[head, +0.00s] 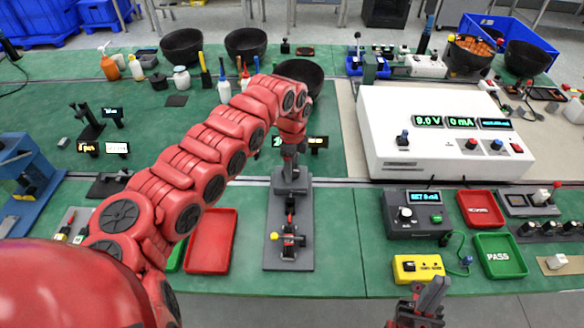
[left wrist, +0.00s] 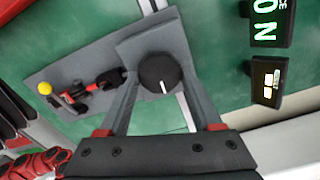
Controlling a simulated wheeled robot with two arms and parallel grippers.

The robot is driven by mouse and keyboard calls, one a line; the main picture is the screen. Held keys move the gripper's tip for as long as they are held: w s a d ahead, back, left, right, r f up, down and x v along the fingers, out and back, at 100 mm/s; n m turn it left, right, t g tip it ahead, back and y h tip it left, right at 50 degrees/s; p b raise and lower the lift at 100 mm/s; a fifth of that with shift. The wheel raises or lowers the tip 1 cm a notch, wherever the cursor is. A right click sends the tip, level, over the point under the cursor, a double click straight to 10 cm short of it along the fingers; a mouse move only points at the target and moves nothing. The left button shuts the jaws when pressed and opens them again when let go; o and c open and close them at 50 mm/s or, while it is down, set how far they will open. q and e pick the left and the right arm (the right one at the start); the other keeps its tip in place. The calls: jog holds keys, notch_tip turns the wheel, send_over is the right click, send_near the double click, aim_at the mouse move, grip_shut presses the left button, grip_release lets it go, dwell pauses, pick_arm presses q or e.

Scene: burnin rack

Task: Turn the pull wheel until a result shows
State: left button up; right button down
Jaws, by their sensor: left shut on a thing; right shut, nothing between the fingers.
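The pull wheel (left wrist: 158,73), a dark round knob with a white mark, sits on a grey block in the left wrist view. My left gripper (head: 289,155) comes down over that block at the far end of the grey pull tester (head: 288,256). Its two fingers are shut on the wheel's sides, and in the head view they largely hide it. The tester's near end carries a small clamp with a yellow ball (left wrist: 45,88). My right gripper (head: 427,302) is shut and empty at the front edge, apart from everything.
Two small displays stand beside the tester; one shows large green characters (left wrist: 266,24), cut off at the frame edge, the other a small yellowish symbol (left wrist: 270,80). A red tray (head: 211,242) lies left of the tester. A green PASS tray (head: 500,256) lies right.

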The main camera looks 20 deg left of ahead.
pick_arm(q)
jog(key=o, duration=1.4)
jog(key=shift+c, duration=0.2)
jog(key=shift+r, duration=0.15)
jog(key=shift+r, duration=0.35)
notch_tip(320, 180, up, 16)
jog(key=b, duration=0.1)
jog(key=shift+r, duration=0.25)
